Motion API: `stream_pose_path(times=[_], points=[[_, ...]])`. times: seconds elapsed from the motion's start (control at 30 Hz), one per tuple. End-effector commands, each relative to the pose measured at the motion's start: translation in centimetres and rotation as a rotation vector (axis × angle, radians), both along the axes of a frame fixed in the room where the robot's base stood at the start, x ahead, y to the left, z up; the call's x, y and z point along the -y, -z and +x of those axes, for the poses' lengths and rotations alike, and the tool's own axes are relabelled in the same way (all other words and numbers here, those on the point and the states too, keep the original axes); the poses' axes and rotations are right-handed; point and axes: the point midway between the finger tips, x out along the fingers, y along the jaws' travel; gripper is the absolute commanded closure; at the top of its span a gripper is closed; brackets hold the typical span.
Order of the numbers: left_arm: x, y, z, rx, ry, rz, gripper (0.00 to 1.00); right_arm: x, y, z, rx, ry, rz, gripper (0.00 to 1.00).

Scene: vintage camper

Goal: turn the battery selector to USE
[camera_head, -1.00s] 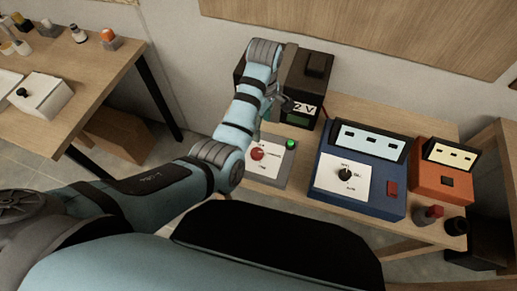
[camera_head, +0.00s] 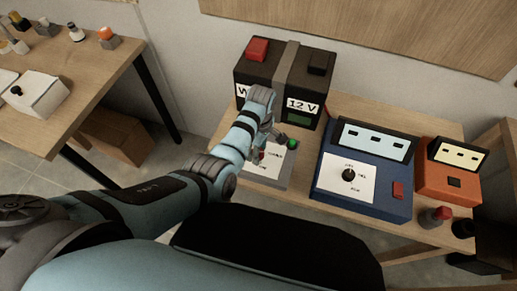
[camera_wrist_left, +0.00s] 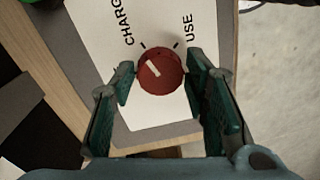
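The battery selector is a red knob (camera_wrist_left: 161,74) with a short white mark, set on a white plate (camera_wrist_left: 100,40) printed CHARGE and USE. The mark points up and left, on the CHARGE side. My left gripper (camera_wrist_left: 160,88) is open, with one finger on each side of the knob; I cannot tell whether either touches it. In the head view the left gripper (camera_head: 267,141) is over the grey selector box (camera_head: 262,178) and hides much of the knob. The black battery (camera_head: 318,67), labelled 12 V, stands behind the box. My right gripper is not in view.
A green button (camera_head: 292,144) sits at the box's right corner. A blue device (camera_head: 375,204) with a black dial and an orange device (camera_head: 437,184) stand to the right. A wooden table (camera_head: 100,45) with small items is at the left.

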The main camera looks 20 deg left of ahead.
Motion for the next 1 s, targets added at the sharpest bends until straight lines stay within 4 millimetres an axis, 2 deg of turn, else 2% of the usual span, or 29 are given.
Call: stream_pose_path(times=[0.03, 0.17, 0.57, 1.0], points=[[0.0, 0.0, 0.0, 0.000, 0.000, 0.000, 0.72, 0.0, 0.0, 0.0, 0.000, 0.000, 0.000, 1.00], [0.0, 0.0, 0.0, 0.000, 0.000, 0.000, 0.93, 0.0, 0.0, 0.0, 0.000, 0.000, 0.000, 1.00], [0.0, -0.2, 0.0, -0.002, 0.064, 0.000, 0.93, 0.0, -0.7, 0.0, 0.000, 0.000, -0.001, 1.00], [0.1, -0.3, -0.1, -0.003, 0.397, 0.001, 0.93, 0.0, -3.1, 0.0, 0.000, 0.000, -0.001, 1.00]])
